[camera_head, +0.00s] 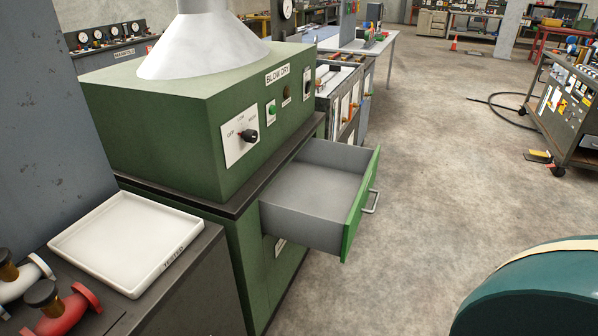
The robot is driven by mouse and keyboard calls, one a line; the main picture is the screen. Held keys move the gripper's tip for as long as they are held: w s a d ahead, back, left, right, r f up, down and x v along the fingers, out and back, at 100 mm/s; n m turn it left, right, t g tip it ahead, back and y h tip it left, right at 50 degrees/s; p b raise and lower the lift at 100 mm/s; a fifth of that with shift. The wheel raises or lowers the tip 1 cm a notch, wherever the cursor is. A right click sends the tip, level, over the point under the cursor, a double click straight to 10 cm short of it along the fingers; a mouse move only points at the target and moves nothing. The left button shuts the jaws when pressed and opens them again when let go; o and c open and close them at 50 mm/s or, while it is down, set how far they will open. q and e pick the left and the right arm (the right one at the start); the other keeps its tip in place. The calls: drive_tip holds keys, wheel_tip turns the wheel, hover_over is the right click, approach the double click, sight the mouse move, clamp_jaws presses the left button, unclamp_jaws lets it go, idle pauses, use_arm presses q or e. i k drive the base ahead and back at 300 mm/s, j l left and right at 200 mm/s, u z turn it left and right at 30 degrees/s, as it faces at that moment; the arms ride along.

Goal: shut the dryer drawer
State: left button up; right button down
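The dryer (165,120) is a green cabinet with a white funnel on top and a "BLOW DRY" label, at the left of the head view. Its drawer (318,183) is pulled well out to the right and its grey inside looks empty. The drawer's green front (361,205) carries a silver bar handle (371,201). Neither of my grippers shows in this view.
A white tray (72,247) and red and white valve parts (68,309) sit on the near-left counter. A teal rounded object (535,295) fills the lower right corner. A tool cart (565,115) stands far right. The concrete floor right of the drawer is clear.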

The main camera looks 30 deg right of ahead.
sight(319, 201)
drive_tip(key=l+z, duration=0.15)
drive_tip(key=z, duration=0.3)
drive_tip(key=l+z, duration=0.2)
drive_tip(key=z, duration=0.2)
drive_tip(key=l+z, duration=0.15)
drive_tip(key=z, duration=0.3)
